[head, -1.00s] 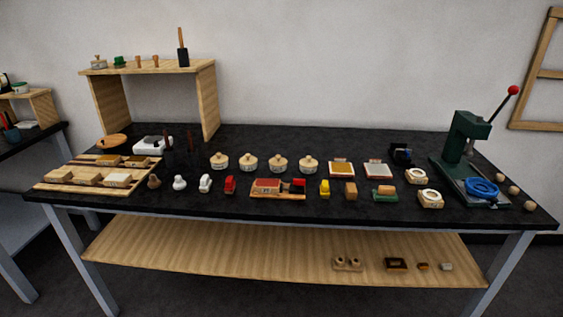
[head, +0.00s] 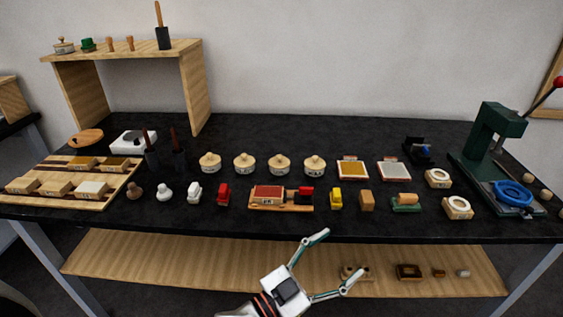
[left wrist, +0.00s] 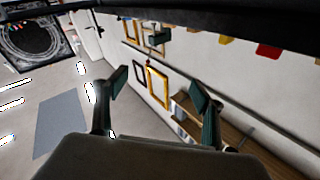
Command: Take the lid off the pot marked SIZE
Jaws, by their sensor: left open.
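Several round cream pots with wooden knobbed lids stand in a row at the middle of the black bench. They are a far-left pot (head: 210,163), a second pot (head: 244,164), a third pot (head: 279,166) and a right-end pot (head: 315,166). All have their lids on. Their small front labels are too small to read, so I cannot tell which is SIZE. A similar lidded pot (head: 64,46) is on the raised shelf. My left gripper (head: 342,255) is open and empty, in front of the bench edge, well apart from the pots. Its open fingers also show in the left wrist view (left wrist: 160,90).
Two framed pads (head: 353,170) are to the right. A green press (head: 496,140) stands at the right end. Clear bench lies behind the pots.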

